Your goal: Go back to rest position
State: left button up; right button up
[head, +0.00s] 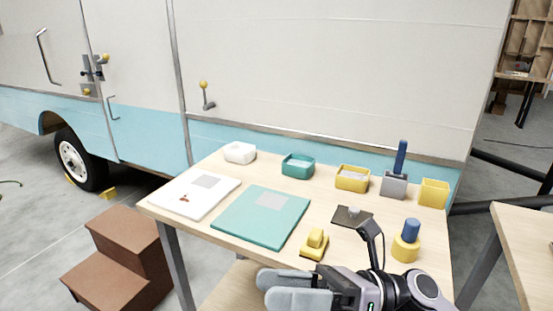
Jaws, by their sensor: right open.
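My right gripper (290,287) is in the head view at the bottom, right of centre. Its two grey fingers point left, and I see nothing between them. It is over the front edge of the wooden table (160,207), close in front of a yellow block-shaped piece (315,244). My left gripper is not in view.
On the table lie a white board (180,200), a teal board (245,230) and a dark plate (345,215). Small bins, including a teal one (298,167), line the back. A yellow-and-blue piece (406,247) stands right. Brown steps (125,235) and the camper (330,70) are nearby.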

jog(key=w+d+f+m+t+h, duration=0.45)
jog(key=m+t, duration=0.55)
jog(key=m, duration=0.5)
jog(key=w+d+f+m+t+h, duration=0.35)
jog(key=d+f+m+t, duration=0.2)
jog(key=m+t, duration=0.7)
jog(key=s+d+f+m+g+h, duration=0.3)
jog(key=s+f+m, duration=0.1)
jog(key=f+m, duration=0.2)
jog(key=s+d+f+m+g+h, duration=0.3)
jog(key=s+f+m+h, duration=0.1)
jog(key=f, duration=0.5)
jog(key=s+d+f+m+g+h, duration=0.3)
jog(key=s+f+m, duration=0.3)
jog(key=f+m, duration=0.2)
jog(key=shift+s+d+f+m+g+h+p, duration=0.2)
jog(key=shift+m+g+h+p, duration=0.1)
jog(key=shift+m+g+p, duration=0.15)
